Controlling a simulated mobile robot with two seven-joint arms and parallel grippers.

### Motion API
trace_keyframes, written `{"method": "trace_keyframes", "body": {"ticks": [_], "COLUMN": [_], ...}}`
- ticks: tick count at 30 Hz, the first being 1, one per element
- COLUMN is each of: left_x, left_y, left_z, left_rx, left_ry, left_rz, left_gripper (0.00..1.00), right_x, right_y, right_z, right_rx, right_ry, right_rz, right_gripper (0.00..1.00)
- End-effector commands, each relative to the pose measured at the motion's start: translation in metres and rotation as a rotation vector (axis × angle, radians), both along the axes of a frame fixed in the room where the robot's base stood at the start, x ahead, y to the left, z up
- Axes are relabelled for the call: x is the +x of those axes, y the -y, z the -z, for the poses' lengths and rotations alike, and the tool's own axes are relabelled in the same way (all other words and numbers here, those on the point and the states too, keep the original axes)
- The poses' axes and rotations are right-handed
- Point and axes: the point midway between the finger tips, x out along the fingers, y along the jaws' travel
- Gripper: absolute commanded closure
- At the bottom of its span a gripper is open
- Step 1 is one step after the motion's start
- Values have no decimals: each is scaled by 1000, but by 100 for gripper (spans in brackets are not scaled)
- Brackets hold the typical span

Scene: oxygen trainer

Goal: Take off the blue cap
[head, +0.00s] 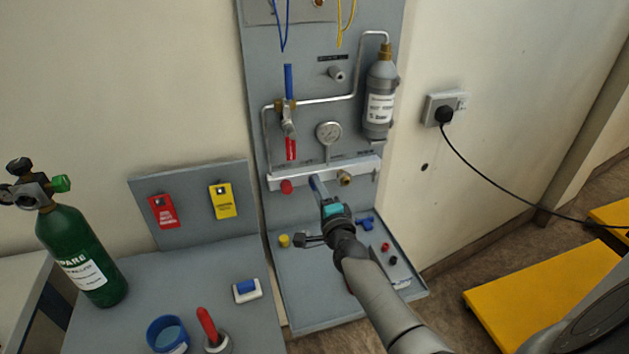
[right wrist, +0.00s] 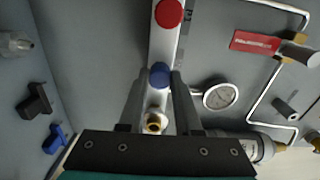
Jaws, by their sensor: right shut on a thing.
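The blue cap (right wrist: 159,75) sits on the white manifold bar (head: 362,167), between a red cap (head: 286,187) and a bare brass outlet (head: 345,179). My right gripper (head: 317,186) reaches up to the bar from below. In the right wrist view its two fingers (right wrist: 160,80) stand on either side of the blue cap, shut on it. The cap still appears against the bar; I see no clear gap. In the head view the gripper mostly hides the cap. The red cap (right wrist: 169,13) and brass outlet (right wrist: 154,122) also show in the wrist view. My left gripper is out of view.
A pressure gauge (head: 328,134) and grey cylinder (head: 381,98) are above the bar. The tray (head: 300,302) below holds a yellow cap (head: 284,240), blue part (head: 366,223) and small red and black caps. A green bottle (head: 82,255) stands left.

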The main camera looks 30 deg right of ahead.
Motion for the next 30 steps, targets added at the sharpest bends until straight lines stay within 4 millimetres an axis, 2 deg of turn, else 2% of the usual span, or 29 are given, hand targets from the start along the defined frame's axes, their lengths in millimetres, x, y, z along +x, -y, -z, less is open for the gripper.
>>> {"method": "trace_keyframes", "body": {"ticks": [4,13,18,21,30], "left_x": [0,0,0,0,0], "left_y": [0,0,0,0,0], "left_z": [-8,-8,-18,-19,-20], "left_rx": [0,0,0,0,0], "left_ry": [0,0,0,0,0], "left_rz": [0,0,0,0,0], "left_gripper": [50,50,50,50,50], "right_x": [0,0,0,-1,-1], "right_y": [0,0,0,0,0], "right_z": [-1,-1,-2,-1,-1], "right_rx": [-155,-190,-395,-458,-503], "right_ry": [-39,-47,-97,-112,-123], "right_rz": [0,0,0,1,2], "right_gripper": [100,100,100,100,100]}}
